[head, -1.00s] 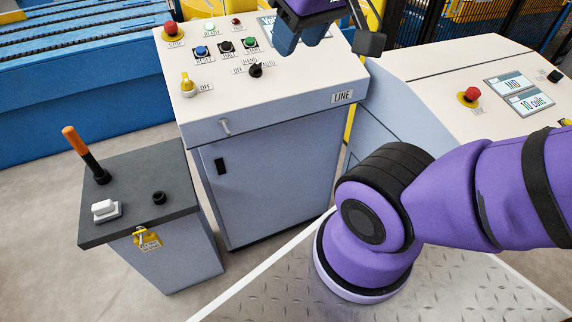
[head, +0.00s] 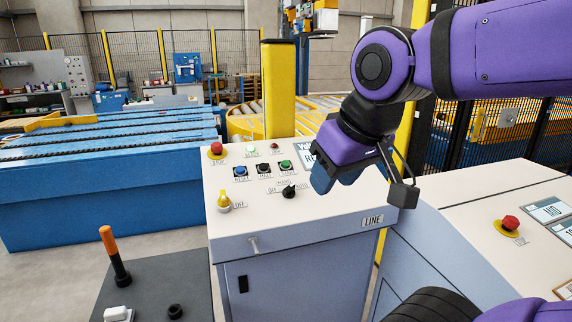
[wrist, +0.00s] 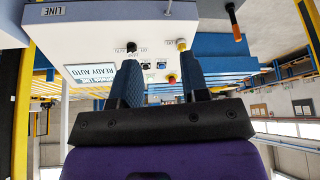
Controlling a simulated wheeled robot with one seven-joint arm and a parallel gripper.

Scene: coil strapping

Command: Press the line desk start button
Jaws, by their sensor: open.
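The line desk (head: 300,214) has a sloped white top with a LINE plate on its front edge. The green start button (head: 285,164) sits at the right end of a row with a blue button (head: 240,170) and a black button (head: 263,168). My gripper (head: 323,180) is open, with dark blue fingers, over the desk just right of the start button in the head view. Contact cannot be judged. In the wrist view the fingers (wrist: 158,84) stand apart with nothing between them; the desk appears upside down and I cannot make out the green button.
A red stop button (head: 216,148), a yellow selector (head: 224,202) and a black mode knob (head: 289,191) share the desk top. The status display (wrist: 92,76) reads READY AUTO. A grey pedestal (head: 150,285) with an orange-tipped lever stands left; another desk (head: 480,225) stands right.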

